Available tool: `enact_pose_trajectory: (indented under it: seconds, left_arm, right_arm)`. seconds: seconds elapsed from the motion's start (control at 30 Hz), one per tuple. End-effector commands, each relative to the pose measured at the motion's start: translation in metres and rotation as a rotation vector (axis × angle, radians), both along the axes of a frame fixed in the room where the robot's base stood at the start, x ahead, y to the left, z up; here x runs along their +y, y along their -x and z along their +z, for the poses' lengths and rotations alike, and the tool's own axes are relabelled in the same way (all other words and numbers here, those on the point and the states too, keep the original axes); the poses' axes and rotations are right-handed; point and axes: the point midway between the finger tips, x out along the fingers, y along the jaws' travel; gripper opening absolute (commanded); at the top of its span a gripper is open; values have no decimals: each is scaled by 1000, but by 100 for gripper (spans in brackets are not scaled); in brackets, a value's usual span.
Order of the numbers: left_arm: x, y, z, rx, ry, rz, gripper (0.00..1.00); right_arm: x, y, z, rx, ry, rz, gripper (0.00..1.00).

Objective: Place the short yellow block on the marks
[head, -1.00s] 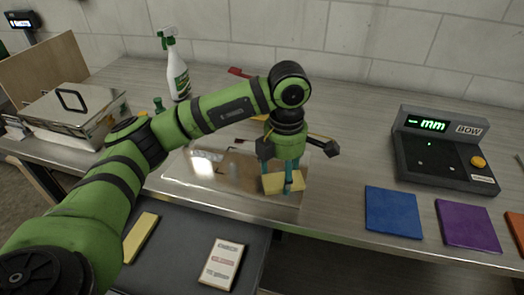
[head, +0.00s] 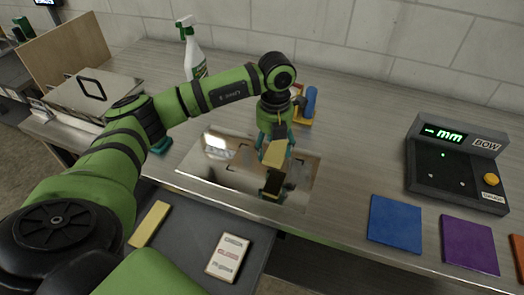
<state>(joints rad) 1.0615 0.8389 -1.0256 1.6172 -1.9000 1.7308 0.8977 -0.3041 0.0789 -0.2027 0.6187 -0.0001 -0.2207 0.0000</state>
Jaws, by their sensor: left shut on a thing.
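My left gripper (head: 273,146) is shut on a short yellow block (head: 274,155). It holds the block above a shiny metal plate (head: 208,180) on the bench, with a gap below it. The block's dark reflection shows in the plate. The block points roughly toward me, and the fingers cover part of it. A longer yellow block (head: 150,224) lies on the dark grey surface in front of the bench. My right gripper is not in view.
A printed card (head: 229,257) lies near the longer block. Blue (head: 395,222) and purple (head: 469,244) squares and a gauge with a green display (head: 456,165) are at right. A spray bottle (head: 190,50), metal box (head: 95,97) and blue cylinder (head: 310,101) stand farther back.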

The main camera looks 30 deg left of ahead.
Motion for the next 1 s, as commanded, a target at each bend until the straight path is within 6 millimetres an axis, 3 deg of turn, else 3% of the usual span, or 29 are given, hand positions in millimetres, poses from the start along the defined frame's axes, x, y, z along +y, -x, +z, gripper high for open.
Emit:
enact_pose_trajectory:
  seconds: [0.1, 0.23, 0.6, 0.97, 1.0]
  left_arm:
    - [21, 4, -10, 2, -1, 3, 51]
    - [32, 4, -18, 0, 0, -1, 51]
    - [33, 4, -58, 0, 0, -3, 51]
    - [33, 4, -65, -1, 1, -3, 51]
    - [33, 4, -65, -1, 1, -3, 72]
  right_arm:
    - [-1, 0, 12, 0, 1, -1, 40]
    - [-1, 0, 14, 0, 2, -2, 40]
    - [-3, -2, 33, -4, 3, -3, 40]
    - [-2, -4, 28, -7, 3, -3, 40]
    - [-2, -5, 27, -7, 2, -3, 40]
